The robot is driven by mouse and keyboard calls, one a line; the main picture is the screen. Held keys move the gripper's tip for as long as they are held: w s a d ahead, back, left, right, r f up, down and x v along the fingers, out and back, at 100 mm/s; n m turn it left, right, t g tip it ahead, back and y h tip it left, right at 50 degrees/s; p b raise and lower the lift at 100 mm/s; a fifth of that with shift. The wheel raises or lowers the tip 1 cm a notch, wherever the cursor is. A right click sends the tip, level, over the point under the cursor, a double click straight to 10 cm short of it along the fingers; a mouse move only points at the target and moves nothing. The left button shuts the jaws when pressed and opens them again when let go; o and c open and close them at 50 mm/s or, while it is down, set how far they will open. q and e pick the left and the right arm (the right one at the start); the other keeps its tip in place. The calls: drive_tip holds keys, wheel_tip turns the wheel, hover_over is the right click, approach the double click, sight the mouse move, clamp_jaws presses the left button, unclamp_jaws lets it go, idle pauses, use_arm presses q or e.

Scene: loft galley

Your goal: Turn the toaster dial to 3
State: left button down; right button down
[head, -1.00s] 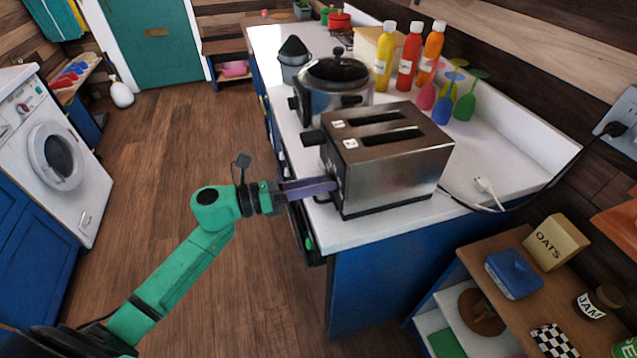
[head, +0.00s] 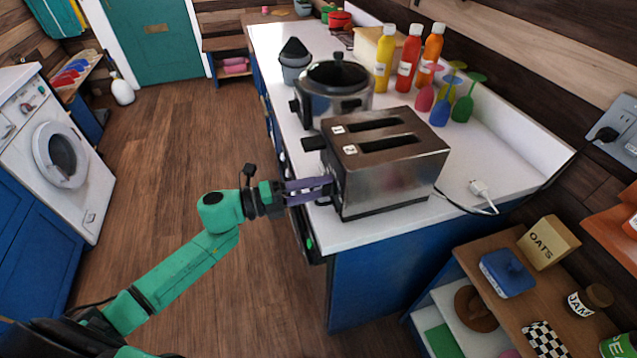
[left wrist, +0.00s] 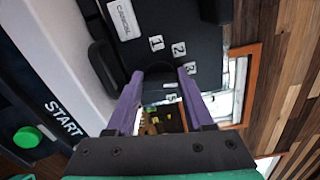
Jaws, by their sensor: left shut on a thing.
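The steel toaster (head: 390,170) stands on the near end of the white counter. Its dark control face fills the top of the left wrist view (left wrist: 150,20), with number tags 1, 2 and 3 around a dark round dial (left wrist: 158,71). My left gripper (head: 329,187) reaches the toaster's left face from the left. In the left wrist view its purple fingers (left wrist: 159,75) are shut on the dial, one on each side. The dial is hidden behind the gripper in the head view. Which number the dial points to cannot be told. My right gripper is out of view.
A white plug and cord (head: 482,188) lie right of the toaster. A panel with a green button (left wrist: 27,137) is below the counter edge.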

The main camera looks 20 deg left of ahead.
use_arm(q)
drive_tip(key=shift+n, duration=0.8)
drive_tip(key=shift+p, duration=0.3)
drive_tip(key=shift+c, duration=1.4)
unclamp_jaws()
drive_tip(key=shift+a+f, duration=0.1)
